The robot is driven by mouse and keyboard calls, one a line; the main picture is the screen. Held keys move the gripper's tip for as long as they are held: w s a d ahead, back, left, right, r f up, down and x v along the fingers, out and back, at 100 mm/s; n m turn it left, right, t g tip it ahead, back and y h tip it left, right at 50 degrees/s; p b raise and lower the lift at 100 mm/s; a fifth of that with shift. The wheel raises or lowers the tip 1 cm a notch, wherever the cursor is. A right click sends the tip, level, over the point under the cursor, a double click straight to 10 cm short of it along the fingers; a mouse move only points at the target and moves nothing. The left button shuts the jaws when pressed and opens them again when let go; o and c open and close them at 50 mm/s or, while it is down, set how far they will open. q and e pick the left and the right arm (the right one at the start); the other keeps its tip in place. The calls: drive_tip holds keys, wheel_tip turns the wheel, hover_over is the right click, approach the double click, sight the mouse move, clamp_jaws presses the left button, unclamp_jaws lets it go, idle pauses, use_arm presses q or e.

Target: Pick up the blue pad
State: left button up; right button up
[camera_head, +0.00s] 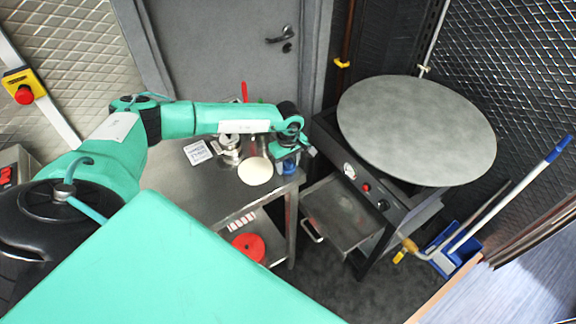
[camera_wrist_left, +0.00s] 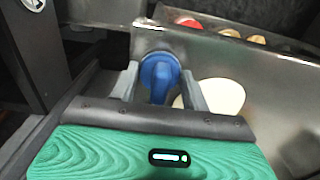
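The blue pad (camera_wrist_left: 158,72) has a rounded blue face and a narrower blue grip pointing toward my left wrist camera. It sits near the corner of a metal table (camera_head: 200,190). In the head view only part of the blue pad (camera_head: 290,168) shows below my left gripper (camera_head: 289,152). In the left wrist view the two fingers of my left gripper (camera_wrist_left: 160,90) stand open on either side of the pad's grip, with a small gap on each side. Contact cannot be told for certain. My right gripper is not in view.
A pale round disc (camera_head: 256,171) lies beside the pad. A metal canister (camera_head: 230,150) and a white card (camera_head: 197,152) are farther left on the table. A round griddle (camera_head: 416,130) stands right, and a red item (camera_head: 249,247) sits on the lower shelf.

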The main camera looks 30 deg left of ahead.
sight(288, 160)
use_arm(q)
drive_tip(key=shift+r, duration=0.1)
drive_tip(key=shift+c, duration=0.3)
wheel_tip(288, 160, up, 20)
drive_tip(key=b, duration=0.6)
drive_tip(key=shift+b, duration=0.35)
